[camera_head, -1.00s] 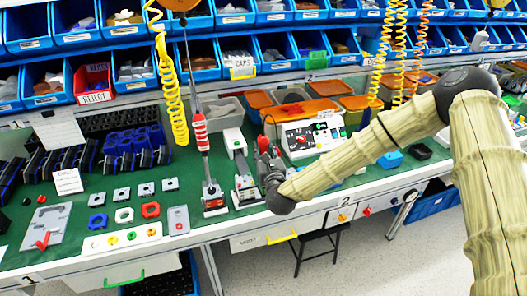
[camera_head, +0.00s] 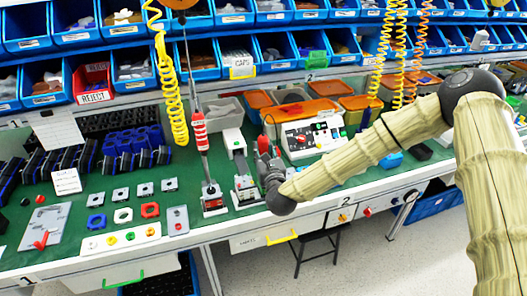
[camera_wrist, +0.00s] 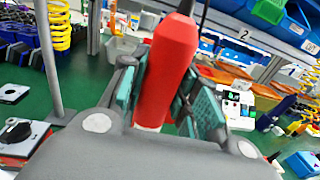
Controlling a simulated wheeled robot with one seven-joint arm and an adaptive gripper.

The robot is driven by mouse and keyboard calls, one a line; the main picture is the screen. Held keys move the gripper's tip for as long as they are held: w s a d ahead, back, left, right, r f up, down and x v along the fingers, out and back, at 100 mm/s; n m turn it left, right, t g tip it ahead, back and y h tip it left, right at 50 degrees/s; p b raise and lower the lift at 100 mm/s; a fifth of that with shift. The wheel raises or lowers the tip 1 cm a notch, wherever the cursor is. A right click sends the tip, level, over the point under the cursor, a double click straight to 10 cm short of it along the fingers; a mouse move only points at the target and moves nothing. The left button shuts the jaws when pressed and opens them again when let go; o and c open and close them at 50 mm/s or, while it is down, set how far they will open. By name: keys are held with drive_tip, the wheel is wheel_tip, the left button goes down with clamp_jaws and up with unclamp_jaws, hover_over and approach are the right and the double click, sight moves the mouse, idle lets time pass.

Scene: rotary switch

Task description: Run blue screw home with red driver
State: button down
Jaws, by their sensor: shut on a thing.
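In the wrist view, the red driver (camera_wrist: 168,68) stands between the two fingers of my gripper (camera_wrist: 160,92), which are shut on its red handle. Its lower end is hidden by the gripper body. In the head view, my gripper (camera_head: 267,160) is above the front of the green bench, with red showing at its fingers. A red-and-white tool (camera_head: 201,132) hangs on a line to the left, above a grey fixture (camera_head: 213,204). A second fixture (camera_head: 245,187) stands beside my gripper. I cannot make out the blue screw.
A white control box (camera_head: 313,137) with buttons stands behind my gripper. Orange-lidded bins (camera_head: 310,108) and blue bins line the back. Small plates and coloured nuts lie on the left of the green mat (camera_head: 185,160). Yellow coiled hoses (camera_head: 172,90) hang down.

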drive_tip(key=shift+f+b, duration=0.6)
drive_tip(key=shift+b, duration=0.05)
idle(0.3)
drive_tip(key=shift+f+b, duration=0.35)
drive_tip(key=shift+b, duration=0.8)
idle(5.3)
